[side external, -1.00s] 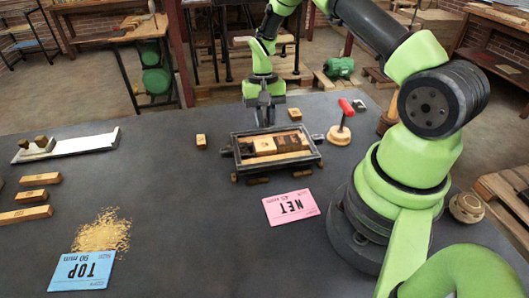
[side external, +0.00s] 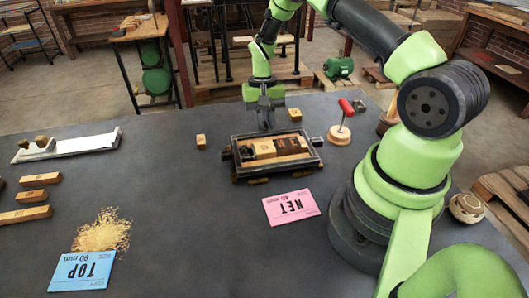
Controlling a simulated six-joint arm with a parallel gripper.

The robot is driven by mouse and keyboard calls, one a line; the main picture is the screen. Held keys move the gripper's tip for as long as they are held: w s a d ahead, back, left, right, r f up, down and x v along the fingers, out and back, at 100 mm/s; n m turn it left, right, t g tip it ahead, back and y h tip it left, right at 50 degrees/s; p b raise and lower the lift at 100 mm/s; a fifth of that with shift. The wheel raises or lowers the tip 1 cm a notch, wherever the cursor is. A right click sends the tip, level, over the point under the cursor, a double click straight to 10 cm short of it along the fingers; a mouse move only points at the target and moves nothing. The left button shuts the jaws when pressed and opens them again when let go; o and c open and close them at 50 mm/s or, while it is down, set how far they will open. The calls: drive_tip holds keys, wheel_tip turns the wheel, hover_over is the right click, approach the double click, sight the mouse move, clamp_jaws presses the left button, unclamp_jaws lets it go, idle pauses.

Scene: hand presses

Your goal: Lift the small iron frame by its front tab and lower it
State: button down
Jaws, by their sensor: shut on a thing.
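The small iron frame (side external: 236,169) is a dark rectangular rim at the middle of the table in the side external view. Several wooden blocks (side external: 262,148) lie inside it, with their tops showing. My gripper (side external: 265,126) points down at the frame's far side, as seen from this camera, and is shut on the frame's front tab. The tab itself is mostly hidden by the fingers. The frame looks roughly level. Small wooden pieces show just under its near edge; I cannot tell whether it touches them.
A red-handled tool on a round wooden base (side external: 340,134) stands close to the frame's right. Loose blocks (side external: 201,141) lie to its left and behind.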

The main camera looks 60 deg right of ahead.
drive_tip(key=shift+d+f, duration=0.1)
drive_tip(key=shift+f, duration=0.8)
drive_tip(key=c, duration=1)
unclamp_jaws()
drive_tip(key=shift+r, duration=3.5)
